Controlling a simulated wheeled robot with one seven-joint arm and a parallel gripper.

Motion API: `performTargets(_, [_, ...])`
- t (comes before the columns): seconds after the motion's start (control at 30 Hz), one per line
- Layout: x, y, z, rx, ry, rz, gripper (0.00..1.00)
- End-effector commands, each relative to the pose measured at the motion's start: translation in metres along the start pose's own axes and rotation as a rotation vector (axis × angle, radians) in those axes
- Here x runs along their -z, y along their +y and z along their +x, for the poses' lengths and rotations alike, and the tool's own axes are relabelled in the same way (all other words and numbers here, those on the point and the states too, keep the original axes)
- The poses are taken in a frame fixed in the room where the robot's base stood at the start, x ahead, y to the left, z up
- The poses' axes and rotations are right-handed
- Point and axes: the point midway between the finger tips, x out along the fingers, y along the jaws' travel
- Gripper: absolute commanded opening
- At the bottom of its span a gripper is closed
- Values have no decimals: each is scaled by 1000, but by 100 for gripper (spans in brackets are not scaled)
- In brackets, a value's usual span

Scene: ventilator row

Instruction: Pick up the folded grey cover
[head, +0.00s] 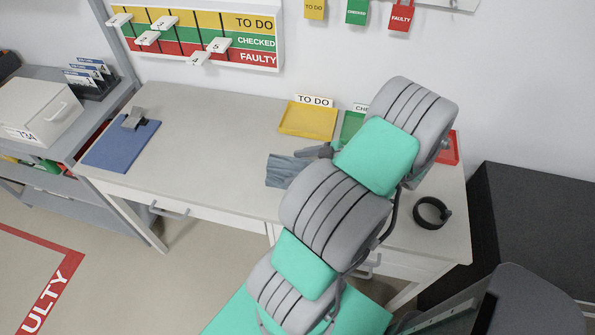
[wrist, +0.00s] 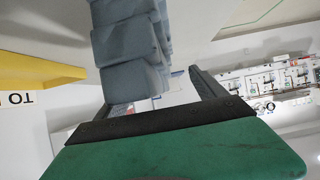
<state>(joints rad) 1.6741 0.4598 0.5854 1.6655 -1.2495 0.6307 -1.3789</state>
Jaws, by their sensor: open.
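The folded grey cover (head: 286,171) is a blue-grey stack of cloth on the desk, left of my arm in the head view. Part of it is hidden by my arm. In the wrist view its stacked folds (wrist: 130,50) fill the upper middle, towards the left finger. My gripper (head: 314,152) is at the cover's upper right edge in the head view. In the wrist view my gripper (wrist: 160,86) has its two fingers spread apart, with the cover's near end at the left part of the gap. I cannot tell whether a finger touches the cloth.
A yellow TO DO tray (head: 308,121) stands close behind the cover; green (head: 351,126) and red (head: 454,149) trays are partly hidden by my arm. A black ring-shaped strap (head: 431,212) lies at right. A blue clipboard (head: 121,145) lies at left. The desk between is clear.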

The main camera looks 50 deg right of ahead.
Motion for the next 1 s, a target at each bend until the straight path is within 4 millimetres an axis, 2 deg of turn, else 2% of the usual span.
performTargets(0.1, [-1, 0, 7, 0, -1, 0, 80])
performTargets(0.27, [-1, 0, 7, -1, -1, 0, 80])
performTargets(1.0, [-1, 0, 6, -1, -2, 1, 19])
